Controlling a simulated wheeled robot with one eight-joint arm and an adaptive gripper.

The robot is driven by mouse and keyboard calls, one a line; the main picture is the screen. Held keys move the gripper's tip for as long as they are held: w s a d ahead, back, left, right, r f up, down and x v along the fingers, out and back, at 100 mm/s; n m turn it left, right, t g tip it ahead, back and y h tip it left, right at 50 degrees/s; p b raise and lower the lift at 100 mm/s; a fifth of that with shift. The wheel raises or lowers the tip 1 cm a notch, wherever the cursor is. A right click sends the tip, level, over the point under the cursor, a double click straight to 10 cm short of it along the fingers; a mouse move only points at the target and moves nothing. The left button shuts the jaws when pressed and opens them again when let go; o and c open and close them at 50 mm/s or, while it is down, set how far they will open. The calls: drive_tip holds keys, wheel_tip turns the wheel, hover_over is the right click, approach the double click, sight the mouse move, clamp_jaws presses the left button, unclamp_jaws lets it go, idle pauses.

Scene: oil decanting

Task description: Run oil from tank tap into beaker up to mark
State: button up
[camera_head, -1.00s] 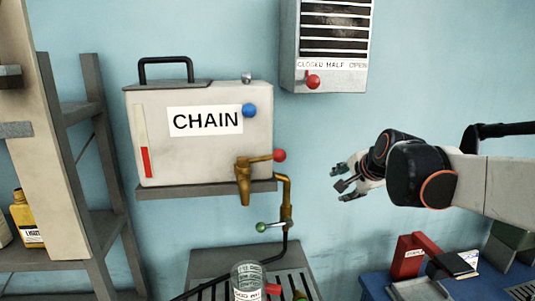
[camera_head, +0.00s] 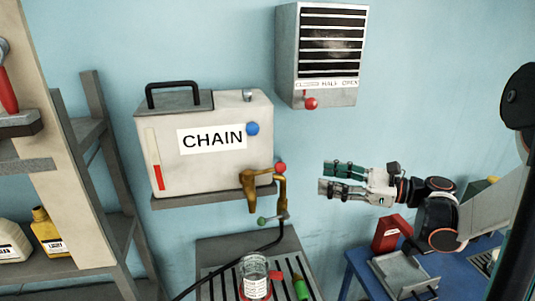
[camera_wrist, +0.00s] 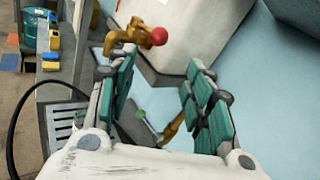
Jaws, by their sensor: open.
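The cream tank (camera_head: 205,150) labelled CHAIN stands on a wall shelf. Its brass tap (camera_head: 252,190) has a red-knobbed lever (camera_head: 280,168) pointing right. In the wrist view the tap (camera_wrist: 128,36) and its red knob (camera_wrist: 158,36) show ahead of my gripper. A clear beaker (camera_head: 254,275) stands under the tap on the slatted tray; its mark and contents are too small to read. A level strip (camera_head: 158,178) on the tank shows red at its lower part. My gripper (camera_head: 324,178) is open and empty, right of the lever and apart from it.
A brass pipe with a green-knobbed lever (camera_head: 262,221) hangs below the tap. A wall vent (camera_head: 322,55) with a red lever is above right. A blue table (camera_head: 360,268) holds a red box (camera_head: 390,233). A shelf rack (camera_head: 75,262) with bottles stands at left.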

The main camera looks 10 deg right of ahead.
sight(281, 167)
drive_tip(key=p+x, duration=0.1)
drive_tip(key=x, duration=0.8)
drive_tip(key=r+p+x, duration=0.1)
drive_tip(key=x, duration=0.3)
drive_tip(key=shift+a+p, duration=0.3)
drive_tip(key=shift+a, duration=0.05)
drive_tip(key=shift+s+r, duration=0.1)
clamp_jaws()
